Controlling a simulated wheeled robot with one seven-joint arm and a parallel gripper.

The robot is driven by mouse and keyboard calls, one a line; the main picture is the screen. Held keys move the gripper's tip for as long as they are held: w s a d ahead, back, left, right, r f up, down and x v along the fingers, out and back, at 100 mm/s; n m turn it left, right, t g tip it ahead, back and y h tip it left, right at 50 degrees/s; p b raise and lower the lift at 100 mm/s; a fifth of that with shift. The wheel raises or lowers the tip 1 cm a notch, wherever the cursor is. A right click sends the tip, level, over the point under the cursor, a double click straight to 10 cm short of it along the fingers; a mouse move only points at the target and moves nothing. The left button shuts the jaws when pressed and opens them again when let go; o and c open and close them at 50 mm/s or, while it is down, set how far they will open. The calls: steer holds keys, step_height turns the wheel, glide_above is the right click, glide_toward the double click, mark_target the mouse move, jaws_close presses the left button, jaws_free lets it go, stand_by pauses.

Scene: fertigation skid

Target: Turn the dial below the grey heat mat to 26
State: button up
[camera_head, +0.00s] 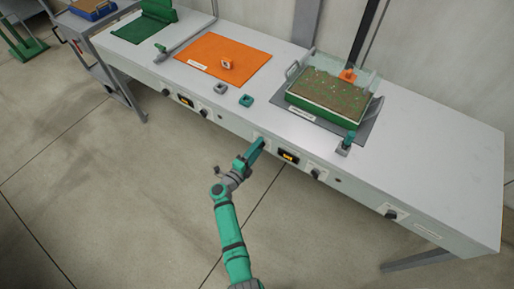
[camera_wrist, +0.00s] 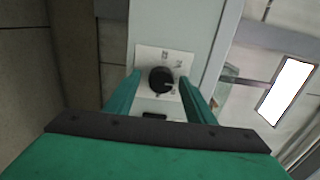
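The grey heat mat (camera_head: 372,128) lies on the bench at the right, under a green tray of soil (camera_head: 325,98). On the bench's front face below it are a small lit display (camera_head: 288,156) and a black knob (camera_head: 316,174). My gripper (camera_head: 259,145) is at the front face, just left of that display. In the wrist view my gripper (camera_wrist: 160,92) is open, its green fingers on either side of a black dial (camera_wrist: 161,80) on a white plate with numbers. Gaps show between dial and fingers. The numbers are too small to read surely.
An orange mat (camera_head: 205,55) lies left on the bench, with another display (camera_head: 185,101) and knobs (camera_head: 204,113) below it. Another knob (camera_head: 390,214) is at the far right. A trolley (camera_head: 85,35) stands at the left. The floor in front is clear.

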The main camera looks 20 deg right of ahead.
steer(key=shift+a, duration=0.1)
steer(key=v, duration=1)
steer(key=shift+s+a, duration=0.2)
steer(key=shift+a, duration=0.05)
stand_by(0.3)
